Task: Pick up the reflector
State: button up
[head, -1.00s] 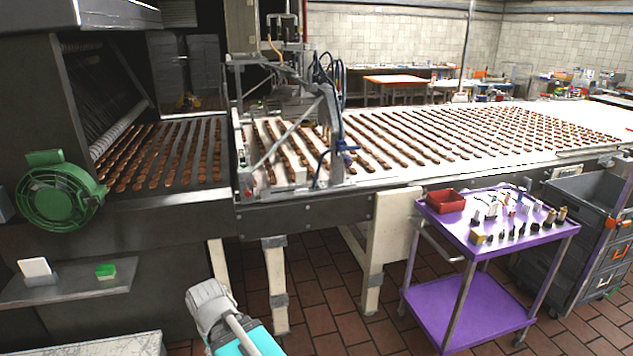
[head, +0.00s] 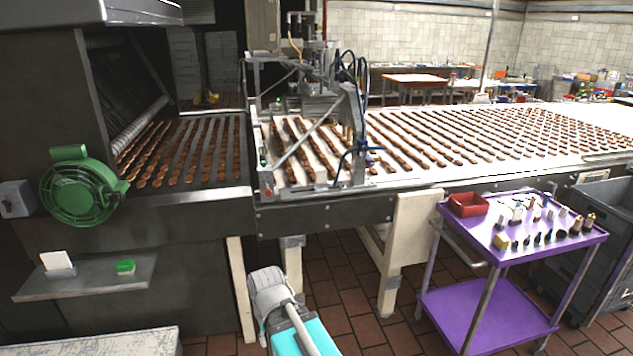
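I cannot pick out the reflector for certain. Several small parts (head: 538,233), dark, white, yellowish and brass-coloured, stand on the top of the purple cart (head: 478,228) at the right, too small to identify. A white block (head: 58,262) and a small green block (head: 125,267) rest on the grey shelf (head: 80,286) at the left. Part of my arm, grey-white and teal, rises from the bottom edge near the middle. No gripper fingers show, and nothing held is visible.
A red bin (head: 468,204) sits on the cart's back left corner. A long conveyor (head: 440,180) with rows of brown biscuits runs behind. A green fan (head: 80,188) juts from the machine at left. Grey crates (head: 560,265) stand right of the cart. Tiled floor (head: 350,325) is open left of the cart.

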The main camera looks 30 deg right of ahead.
aim_at(320, 175)
jog(key=z, duration=0.1)
jog(key=i, duration=1)
